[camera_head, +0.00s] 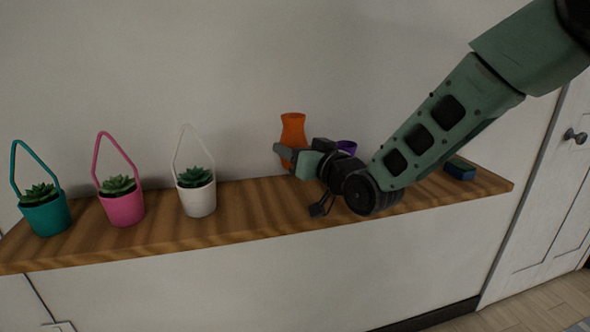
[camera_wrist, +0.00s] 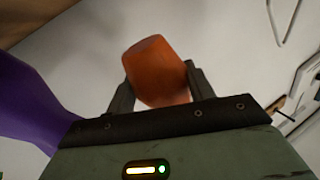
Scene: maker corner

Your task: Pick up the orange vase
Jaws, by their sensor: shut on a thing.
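The orange vase (camera_head: 293,129) is at the back of the wooden shelf in the head view, with its upper part showing above my gripper (camera_head: 285,156). Its lower part is hidden behind my gripper, so I cannot tell whether its base touches the shelf. In the wrist view the orange vase (camera_wrist: 156,66) sits between the two dark fingers of my gripper (camera_wrist: 160,88), one on each side of it. My gripper is shut on the vase.
A purple object (camera_head: 347,147) stands close to the right of my gripper and fills the left edge of the wrist view (camera_wrist: 30,100). White (camera_head: 196,199), pink (camera_head: 122,208) and teal (camera_head: 45,217) planters stand left on the shelf (camera_head: 250,222). A blue block (camera_head: 460,170) lies right.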

